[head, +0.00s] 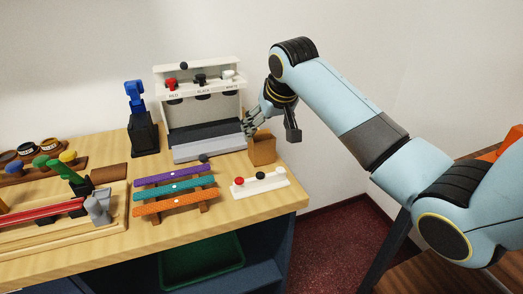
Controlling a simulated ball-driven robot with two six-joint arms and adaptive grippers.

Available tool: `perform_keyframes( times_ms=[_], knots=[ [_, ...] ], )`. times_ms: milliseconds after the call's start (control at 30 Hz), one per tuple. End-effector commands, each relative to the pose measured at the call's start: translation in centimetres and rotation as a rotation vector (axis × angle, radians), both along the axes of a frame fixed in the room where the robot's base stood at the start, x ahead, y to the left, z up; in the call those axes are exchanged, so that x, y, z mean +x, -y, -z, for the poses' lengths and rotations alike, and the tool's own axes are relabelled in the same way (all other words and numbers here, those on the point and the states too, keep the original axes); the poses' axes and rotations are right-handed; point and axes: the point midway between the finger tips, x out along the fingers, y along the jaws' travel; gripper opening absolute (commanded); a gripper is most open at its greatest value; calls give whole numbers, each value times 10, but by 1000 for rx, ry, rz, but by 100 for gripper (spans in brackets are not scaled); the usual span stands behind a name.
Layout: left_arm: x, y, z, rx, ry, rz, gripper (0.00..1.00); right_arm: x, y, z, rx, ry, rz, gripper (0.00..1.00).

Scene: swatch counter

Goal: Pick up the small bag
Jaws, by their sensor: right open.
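The small bag (262,152) is a brown, box-shaped paper bag standing upright near the right end of the wooden counter. My right gripper (271,130) is open, with its fingers pointing down. It is above the bag, one finger to the left of the bag's top and the other to the right in the picture. The gap between the fingers looks empty. I cannot tell how far the fingertips are from the bag in depth. My left gripper is not in view.
A white rack (162,107) with labelled hooks stands left of the bag. A white peg board (273,187) with red, black and white knobs lies in front. Purple, teal and orange strips (174,203) lie left of it. The counter (235,212) ends just right of the bag.

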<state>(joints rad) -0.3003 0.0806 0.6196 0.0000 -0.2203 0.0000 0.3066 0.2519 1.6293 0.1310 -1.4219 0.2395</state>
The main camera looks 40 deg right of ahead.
Motion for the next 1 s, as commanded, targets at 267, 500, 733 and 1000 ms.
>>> perform_keyframes(
  times_ms=[267, 500, 733, 1000],
  knots=[
    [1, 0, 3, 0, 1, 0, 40, 15, 2, 30, 1, -1, 0, 85],
    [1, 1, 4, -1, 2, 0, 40, 32, -2, 60, 1, -3, -1, 85],
    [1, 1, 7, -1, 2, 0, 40, 40, 1, 75, 0, 0, -1, 85],
    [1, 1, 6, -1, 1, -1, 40, 40, 1, 74, -1, 0, -2, 70]
  ],
)
